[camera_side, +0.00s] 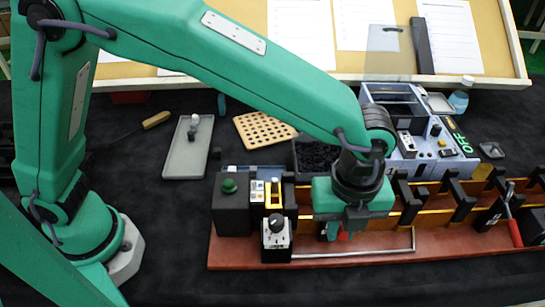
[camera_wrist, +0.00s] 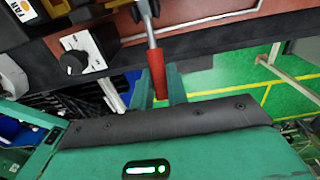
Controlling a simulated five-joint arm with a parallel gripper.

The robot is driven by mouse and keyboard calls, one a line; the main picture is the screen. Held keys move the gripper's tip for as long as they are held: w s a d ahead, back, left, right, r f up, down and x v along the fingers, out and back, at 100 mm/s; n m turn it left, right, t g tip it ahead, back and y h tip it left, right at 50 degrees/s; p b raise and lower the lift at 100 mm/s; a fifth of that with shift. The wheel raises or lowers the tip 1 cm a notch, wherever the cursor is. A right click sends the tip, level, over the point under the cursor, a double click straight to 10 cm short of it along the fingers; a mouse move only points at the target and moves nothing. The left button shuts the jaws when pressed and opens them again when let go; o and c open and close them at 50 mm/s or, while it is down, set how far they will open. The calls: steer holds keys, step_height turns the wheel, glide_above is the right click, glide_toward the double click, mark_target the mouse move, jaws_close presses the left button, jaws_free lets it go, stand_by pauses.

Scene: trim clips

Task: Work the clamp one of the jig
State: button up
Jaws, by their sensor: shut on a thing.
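The jig is a long red-brown base (camera_side: 250,257) with black brackets (camera_side: 463,200) along it. My gripper (camera_side: 343,232) is low over the base, just right of the white dial box. It is shut on the red handle (camera_wrist: 157,75) of a toggle clamp, which stands between the two green fingers in the wrist view. The clamp's metal lever (camera_wrist: 150,28) runs up from the handle to a dark mount. In the side view my gripper hides most of this clamp, with only a bit of red showing. Another clamp with a red handle (camera_side: 514,232) is at the jig's right end.
A white box with a black dial (camera_side: 276,238) stands close left of my gripper, beside a black box with a green button (camera_side: 230,205). A bent metal rod (camera_side: 360,253) runs along the base's front. A grey machine reading OFF (camera_side: 420,140) stands behind.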

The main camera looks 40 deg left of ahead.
steer(key=shift+s+d+f, duration=0.1)
steer(key=shift+f, duration=0.5)
steer(key=shift+s+d+f, duration=0.1)
steer(key=shift+f, duration=0.45)
stand_by(0.8)
steer(key=shift+w+a+f, duration=0.1)
steer(key=shift+f, duration=0.75)
steer(key=shift+w+a+f, duration=0.1)
steer(key=shift+f, duration=0.7)
stand_by(1.5)
steer(key=o, duration=0.7)
steer(key=shift+c, duration=0.2)
steer(key=shift+r, duration=0.15)
steer(key=shift+r, duration=2.85)
